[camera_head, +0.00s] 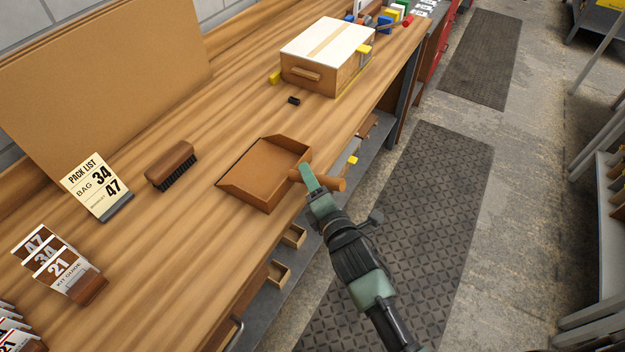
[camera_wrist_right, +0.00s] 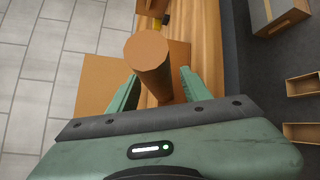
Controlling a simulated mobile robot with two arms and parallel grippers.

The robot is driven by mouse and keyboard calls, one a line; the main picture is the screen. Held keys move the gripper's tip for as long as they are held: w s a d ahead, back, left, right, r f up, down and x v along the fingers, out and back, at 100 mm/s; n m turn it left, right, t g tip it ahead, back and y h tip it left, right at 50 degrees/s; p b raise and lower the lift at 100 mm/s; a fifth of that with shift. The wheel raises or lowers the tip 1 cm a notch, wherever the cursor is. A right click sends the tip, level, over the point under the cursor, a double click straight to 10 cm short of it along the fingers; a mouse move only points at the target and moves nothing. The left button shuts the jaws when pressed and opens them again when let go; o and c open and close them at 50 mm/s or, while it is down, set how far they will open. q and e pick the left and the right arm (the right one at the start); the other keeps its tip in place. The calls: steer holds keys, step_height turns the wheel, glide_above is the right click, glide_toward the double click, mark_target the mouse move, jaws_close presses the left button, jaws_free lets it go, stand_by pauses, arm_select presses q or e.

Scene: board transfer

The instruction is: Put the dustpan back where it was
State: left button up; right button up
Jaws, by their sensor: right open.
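The brown dustpan (camera_head: 266,170) lies on the wooden bench near its front edge. Its round handle (camera_head: 327,181) points right, out over the edge. My right gripper (camera_head: 309,178) is at the handle. In the right wrist view, the dustpan's handle (camera_wrist_right: 150,62) stands between the two green fingers of my right gripper (camera_wrist_right: 155,85), which are open. I cannot tell whether either finger touches it. My left gripper is in neither view.
A brush (camera_head: 171,165) lies left of the dustpan. A wooden box with a white top (camera_head: 326,48) stands farther back, with a small black piece (camera_head: 294,100) before it. A pack list card (camera_head: 95,187) and number cards (camera_head: 58,264) stand at left. Open drawers (camera_head: 279,273) jut out below the bench.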

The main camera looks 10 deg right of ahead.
steer(key=shift+r, duration=0.2)
steer(key=shift+s+d+f, duration=0.1)
steer(key=shift+s, duration=0.25)
steer(key=b+v, duration=0.1)
steer(key=v, duration=1)
steer(key=shift+b, duration=0.35)
steer(key=shift+s, duration=0.15)
steer(key=s+d+f+m+g+h, duration=0.1)
steer(key=s+d+f+m+g, duration=0.15)
steer(key=f, duration=0.85)
steer(key=s+d+f+m+g, duration=0.1)
steer(key=s+f+m+g, duration=0.2)
steer(key=f, duration=0.8)
steer(key=s+d+f+m+g+h, duration=0.1)
steer(key=s+d+f+m+g, duration=0.2)
steer(key=f, duration=0.8)
steer(key=s+d+f+m+g+h, duration=0.1)
steer(key=s+d+f+m+g, duration=0.2)
steer(key=s+f+m, duration=0.4)
steer(key=s+d+f+m+g+h, duration=0.1)
steer(key=s+d+f+m+g, duration=0.2)
steer(key=s+f, duration=0.9)
steer(key=s+d+m, duration=0.3)
steer(key=s+m, duration=0.1)
steer(key=s, duration=0.3)
steer(key=shift+s+f, duration=0.3)
steer(key=shift+s, duration=0.1)
